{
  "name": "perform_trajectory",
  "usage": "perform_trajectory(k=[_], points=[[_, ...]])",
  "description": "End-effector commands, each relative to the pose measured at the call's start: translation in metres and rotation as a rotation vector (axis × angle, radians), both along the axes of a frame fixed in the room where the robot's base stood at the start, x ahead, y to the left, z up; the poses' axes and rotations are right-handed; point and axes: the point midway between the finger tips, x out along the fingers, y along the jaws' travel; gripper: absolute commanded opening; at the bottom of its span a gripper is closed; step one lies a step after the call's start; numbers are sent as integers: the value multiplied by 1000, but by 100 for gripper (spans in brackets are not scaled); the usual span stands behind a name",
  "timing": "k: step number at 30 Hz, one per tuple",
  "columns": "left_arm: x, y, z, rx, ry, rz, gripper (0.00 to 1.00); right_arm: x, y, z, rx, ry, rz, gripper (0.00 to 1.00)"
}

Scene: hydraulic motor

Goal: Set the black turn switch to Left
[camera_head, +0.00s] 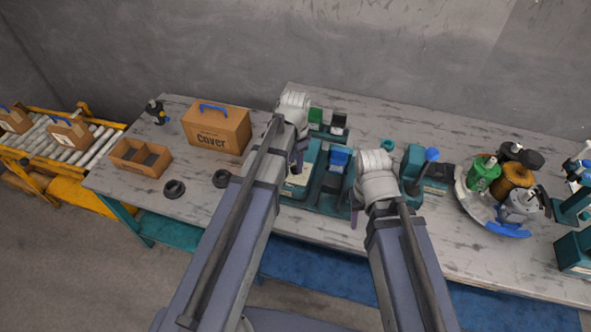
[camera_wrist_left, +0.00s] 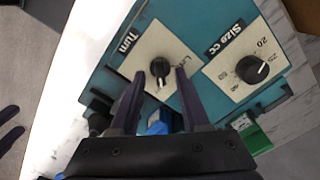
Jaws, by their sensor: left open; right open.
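The black turn switch (camera_wrist_left: 160,68) sits on a white plate beside the label "Turn" (camera_wrist_left: 128,42), on a teal panel in the left wrist view. My left gripper (camera_wrist_left: 160,73) is open. Its two purple fingers point at the switch, with the knob between their tips; I cannot tell whether they touch it. In the head view my left gripper (camera_head: 297,158) is over the teal machine (camera_head: 327,192), and the switch is hidden there. My right gripper (camera_head: 356,203) is open at the machine's right side, largely hidden by its own wrist.
A second black dial (camera_wrist_left: 252,69) marked "Size cc" is close beside the switch. Blue (camera_head: 340,156) and green (camera_head: 316,115) blocks stand near the left gripper. A round tray (camera_head: 480,212) with motor parts lies right. A cover box (camera_head: 217,128) stands left.

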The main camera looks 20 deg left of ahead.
Motion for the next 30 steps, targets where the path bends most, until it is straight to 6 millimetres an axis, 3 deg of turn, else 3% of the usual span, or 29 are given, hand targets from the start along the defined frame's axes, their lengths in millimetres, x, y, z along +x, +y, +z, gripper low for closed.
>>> perform_trajectory(k=[3,12,24,30], points=[[0,0,-11,0,0,0,46,0,0,-11,0,0,0,50],[0,0,-10,0,0,0,45,0,0,-10,0,0,0,50],[0,0,-10,0,0,0,0,0,0,-10,0,0,0,50],[0,0,-10,0,0,0,0,0,0,-10,0,0,0,50]])
